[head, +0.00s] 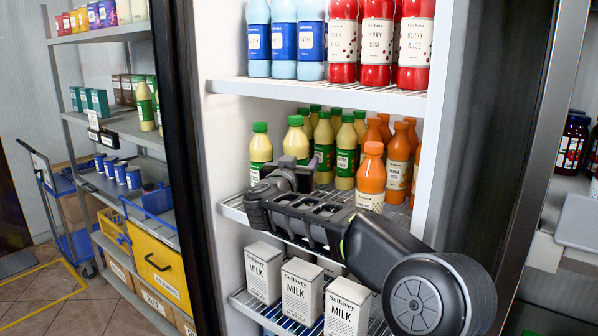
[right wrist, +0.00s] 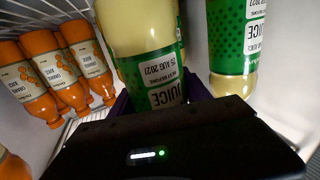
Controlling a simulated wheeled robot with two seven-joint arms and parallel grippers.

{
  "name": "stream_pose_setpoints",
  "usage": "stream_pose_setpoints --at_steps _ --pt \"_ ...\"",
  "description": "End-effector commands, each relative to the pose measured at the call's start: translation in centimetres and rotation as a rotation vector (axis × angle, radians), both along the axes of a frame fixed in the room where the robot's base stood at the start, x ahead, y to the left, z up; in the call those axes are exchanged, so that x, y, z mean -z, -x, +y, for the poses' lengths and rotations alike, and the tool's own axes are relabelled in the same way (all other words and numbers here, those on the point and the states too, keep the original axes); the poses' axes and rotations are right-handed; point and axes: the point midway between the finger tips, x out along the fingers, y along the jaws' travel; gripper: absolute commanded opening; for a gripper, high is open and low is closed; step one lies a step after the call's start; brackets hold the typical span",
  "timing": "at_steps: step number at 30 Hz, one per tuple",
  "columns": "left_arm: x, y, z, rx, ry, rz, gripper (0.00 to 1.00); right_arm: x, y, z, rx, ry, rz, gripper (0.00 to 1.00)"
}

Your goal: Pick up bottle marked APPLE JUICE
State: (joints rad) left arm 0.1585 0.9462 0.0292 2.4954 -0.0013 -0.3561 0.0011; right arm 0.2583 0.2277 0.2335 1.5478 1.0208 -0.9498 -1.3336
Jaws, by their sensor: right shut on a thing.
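Several pale yellow bottles with green caps and green-and-white labels stand on the middle shelf of the cooler. My right gripper (head: 300,170) has come in from the right and is shut on one of them, a green-capped juice bottle (head: 296,138). In the right wrist view this bottle (right wrist: 143,45) stands between the fingers, its label reading JUICE upside down; the word before it is not readable. A second green-labelled bottle (right wrist: 237,45) stands beside it, the left front one (head: 260,152) in the head view. The held bottle's base is hidden by my gripper. My left gripper is not in view.
Orange juice bottles (head: 371,178) stand on the right of the same shelf, close to my arm. Milk cartons (head: 301,290) stand on the shelf below. Berry juice (head: 377,42) and blue bottles (head: 284,38) stand above. The cooler's white side wall (head: 225,130) is at left.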

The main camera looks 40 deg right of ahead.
Motion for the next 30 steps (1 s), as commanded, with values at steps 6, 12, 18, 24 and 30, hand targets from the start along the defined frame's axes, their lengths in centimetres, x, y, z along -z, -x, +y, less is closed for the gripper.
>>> stream_pose_setpoints --at_steps 6,12,18,24,30 --pt "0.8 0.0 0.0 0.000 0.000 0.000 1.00 -0.6 2.2 2.8 -0.005 0.002 -0.005 0.00" --pt "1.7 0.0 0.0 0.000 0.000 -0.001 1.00 -0.7 6.0 7.4 -0.005 0.004 -0.007 0.00" --pt "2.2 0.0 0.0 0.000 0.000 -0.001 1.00 -0.7 9.2 11.3 -0.003 0.002 -0.005 0.00" --pt "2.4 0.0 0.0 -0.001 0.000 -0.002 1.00 -0.7 10.9 13.4 -0.002 0.001 -0.005 0.00" --pt "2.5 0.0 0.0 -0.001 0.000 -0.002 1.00 -0.7 11.5 14.0 0.000 0.000 -0.004 0.00"
